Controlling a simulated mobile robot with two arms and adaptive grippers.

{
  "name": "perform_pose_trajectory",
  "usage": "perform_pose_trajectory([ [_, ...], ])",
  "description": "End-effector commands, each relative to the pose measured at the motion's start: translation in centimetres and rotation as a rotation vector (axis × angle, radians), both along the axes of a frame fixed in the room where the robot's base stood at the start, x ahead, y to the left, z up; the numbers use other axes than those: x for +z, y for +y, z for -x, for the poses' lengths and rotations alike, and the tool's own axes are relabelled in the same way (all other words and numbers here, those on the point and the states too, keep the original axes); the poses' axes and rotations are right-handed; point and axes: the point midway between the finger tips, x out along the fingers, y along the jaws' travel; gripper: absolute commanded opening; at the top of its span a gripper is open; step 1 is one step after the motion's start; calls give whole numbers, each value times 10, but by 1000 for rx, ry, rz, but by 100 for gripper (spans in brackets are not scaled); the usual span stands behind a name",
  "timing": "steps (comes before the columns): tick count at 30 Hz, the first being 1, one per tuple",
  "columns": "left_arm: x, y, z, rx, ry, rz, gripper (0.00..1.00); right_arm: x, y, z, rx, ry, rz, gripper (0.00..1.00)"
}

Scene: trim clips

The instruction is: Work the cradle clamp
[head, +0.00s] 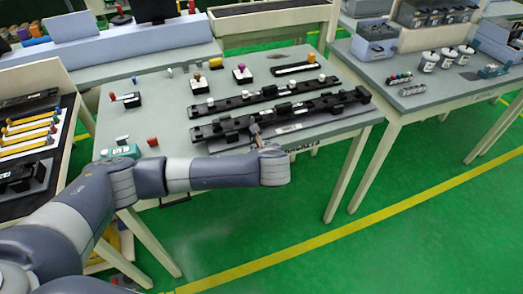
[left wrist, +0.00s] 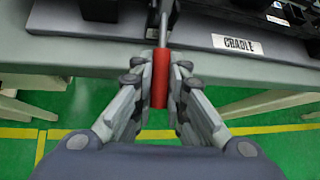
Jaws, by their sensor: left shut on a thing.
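My left gripper (left wrist: 160,90) is shut on a red handle (left wrist: 160,76) in the left wrist view. A grey metal rod runs from the handle up toward the cradle's dark body. The grey cradle base (left wrist: 130,30) carries a white CRADLE label (left wrist: 238,44), just right of the handle. In the head view the cradle (head: 212,143) is a long black fixture along the table's front edge. My left arm reaches across the front to it, and the gripper (head: 258,138) is small there, with the handle mostly hidden. My right gripper is not in view.
A second long black rail (head: 233,102) lies behind the cradle. Small fixtures with red, yellow and purple knobs stand farther back. A green-based fixture (head: 122,152) sits at the table's front left. A side table (head: 425,90) holds white cups and bins.

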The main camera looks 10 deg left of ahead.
Motion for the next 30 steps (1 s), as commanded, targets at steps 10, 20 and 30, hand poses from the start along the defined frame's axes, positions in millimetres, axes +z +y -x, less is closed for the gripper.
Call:
perform_pose_trajectory([
  [10, -2, 0, 1, 0, 4, -1, 34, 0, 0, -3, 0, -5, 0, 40],
  [20, 5, -3, 7, -2, 2, 1, 34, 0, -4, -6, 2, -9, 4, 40],
  [30, 47, -23, 54, -5, 2, 2, 34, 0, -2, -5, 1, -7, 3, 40],
])
